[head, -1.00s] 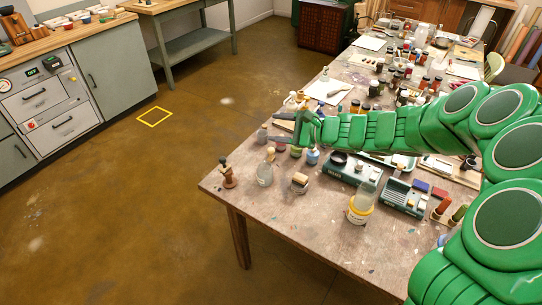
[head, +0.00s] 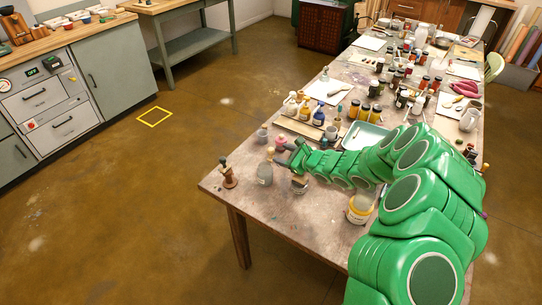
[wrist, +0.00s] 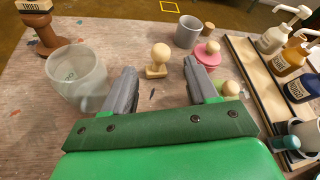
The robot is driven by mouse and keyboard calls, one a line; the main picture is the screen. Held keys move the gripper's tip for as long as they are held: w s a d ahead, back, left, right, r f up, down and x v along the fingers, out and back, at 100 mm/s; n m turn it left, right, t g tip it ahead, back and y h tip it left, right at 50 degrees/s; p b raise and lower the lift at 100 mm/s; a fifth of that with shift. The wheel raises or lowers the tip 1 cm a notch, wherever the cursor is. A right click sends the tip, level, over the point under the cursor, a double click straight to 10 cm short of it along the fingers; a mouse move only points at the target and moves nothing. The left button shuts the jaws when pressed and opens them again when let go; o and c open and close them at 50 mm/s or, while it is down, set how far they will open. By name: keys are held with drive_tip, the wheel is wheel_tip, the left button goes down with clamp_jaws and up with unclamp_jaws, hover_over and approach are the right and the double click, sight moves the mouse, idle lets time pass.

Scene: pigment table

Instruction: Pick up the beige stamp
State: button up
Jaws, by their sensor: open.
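The beige stamp (wrist: 157,62), with a round knob and a small rectangular base, stands upright on the table just beyond my fingertips in the wrist view. Its knob also shows in the head view (head: 270,150), left of my gripper. My gripper (wrist: 160,70) is open and empty, low over the table, with one finger either side of the line to the stamp. In the head view my gripper (head: 286,153) is near the table's left end. No contact with the stamp shows.
A clear glass jar (wrist: 80,78) stands close to my left finger. A pink stamp (wrist: 209,54) and a green stamp (wrist: 230,89) are by my right finger. A grey cup (wrist: 188,32) stands behind. Pump bottles (wrist: 290,60) line the right.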

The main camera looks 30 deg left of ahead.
sight(273, 151)
drive_tip(key=shift+x, duration=3.7)
drive_tip(key=c, duration=1.1)
